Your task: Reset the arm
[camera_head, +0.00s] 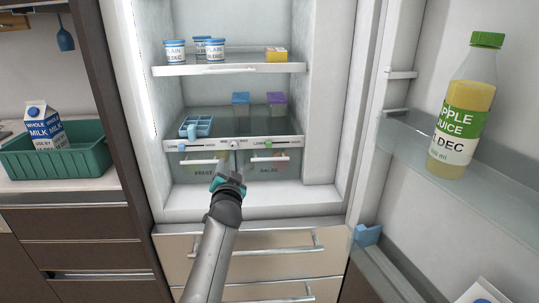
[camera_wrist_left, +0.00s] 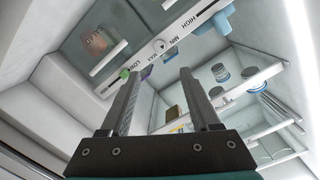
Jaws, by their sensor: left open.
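My left gripper (camera_head: 232,165) is in front of the open fridge's lower part, near the two clear drawers, with its arm coming up from the bottom of the head view. In the left wrist view the two fingers (camera_wrist_left: 161,75) stand apart with nothing between them. The slider panel (camera_head: 234,142) lies just beyond the gripper; in the left wrist view it also shows (camera_wrist_left: 160,45), tilted. The fingers look clear of it, but the exact gap cannot be told. My right gripper is not in view.
Several tubs (camera_head: 215,49) and a yellow box (camera_head: 276,54) stand on the upper shelf (camera_head: 230,69). A blue tray (camera_head: 196,126) is lower. The open door at right holds an apple juice bottle (camera_head: 464,110). A green crate (camera_head: 60,160) with a milk carton (camera_head: 43,125) sits on the left counter.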

